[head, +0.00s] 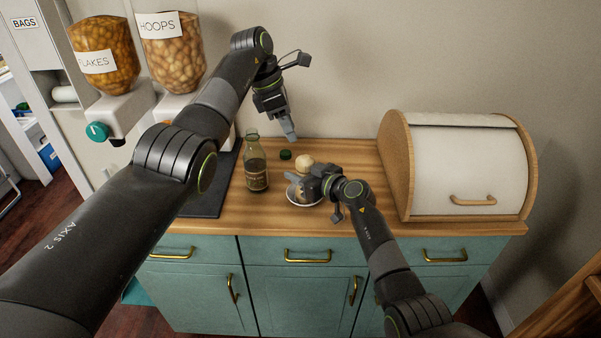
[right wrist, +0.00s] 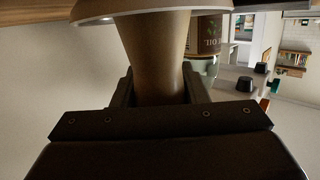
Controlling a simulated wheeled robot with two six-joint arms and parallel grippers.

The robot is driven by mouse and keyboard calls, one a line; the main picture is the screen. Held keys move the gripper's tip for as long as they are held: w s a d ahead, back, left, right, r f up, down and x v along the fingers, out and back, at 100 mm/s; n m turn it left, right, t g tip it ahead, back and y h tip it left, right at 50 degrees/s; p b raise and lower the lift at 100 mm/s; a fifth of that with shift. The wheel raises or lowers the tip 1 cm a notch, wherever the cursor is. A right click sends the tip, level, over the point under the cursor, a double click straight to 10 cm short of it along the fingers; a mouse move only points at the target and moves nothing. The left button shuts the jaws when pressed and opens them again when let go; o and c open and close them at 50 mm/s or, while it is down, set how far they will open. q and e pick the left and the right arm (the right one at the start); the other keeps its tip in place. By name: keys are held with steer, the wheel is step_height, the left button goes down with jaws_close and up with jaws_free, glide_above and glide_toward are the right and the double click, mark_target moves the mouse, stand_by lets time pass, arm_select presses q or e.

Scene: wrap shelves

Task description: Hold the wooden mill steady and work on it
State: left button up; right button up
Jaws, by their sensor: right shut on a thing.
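The wooden mill (right wrist: 158,45) stands with its base on a small white dish (head: 320,199) on the wooden counter. My right gripper (head: 299,184) is shut on its narrow body and hides much of it in the head view. In the right wrist view the body shows upside down between the fingers, with the dish (right wrist: 95,12) at the top. A pale round knob (head: 304,163) shows just above the gripper and looks like the mill's top. My left gripper (head: 290,134) hangs above and slightly left of the knob, apart from it; its jaw opening is unclear.
Cereal dispensers (head: 172,55) stand at the left. A bread box (head: 466,170) fills the counter's right. Bare counter (head: 355,158) lies between dish and bread box.

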arm_select(q)
steer(key=o, duration=0.5)
steer(key=shift+w+d+r, duration=0.1)
steer(key=shift+d, duration=0.2)
steer(key=shift+c, duration=0.2)
steer(key=shift+o, duration=1)
steer(key=w+d+r+m+t+h, duration=0.1)
steer(key=w+d+r+t+h, duration=0.2)
steer(key=d, duration=0.4)
steer(key=shift+w+d+r+h, duration=0.15)
steer(key=shift+w+r+h, duration=0.2)
steer(key=shift+r+h, duration=0.35)
steer(key=w+d+r+t+h, duration=0.3)
steer(key=d+r+t+h, duration=0.25)
steer(key=r, duration=0.35)
steer(key=w+a+r+n+t+y, duration=0.2)
steer(key=a+r+n+t+y, duration=0.1)
steer(key=r+n+t, duration=0.3)
steer(key=w+a+r+n+t+y, duration=0.2)
steer(key=r+n+t+y, duration=0.1)
steer(key=r+n+t, duration=0.35)
steer(key=a+f+n+y, duration=0.2)
steer(key=a+n+y, duration=0.3)
steer(key=n+y, duration=0.35)
steer(key=g+y, duration=0.1)
steer(key=g, duration=1.7)
glide_toward(306, 158)
steer(key=shift+n, duration=0.5)
steer(key=x, duration=1)
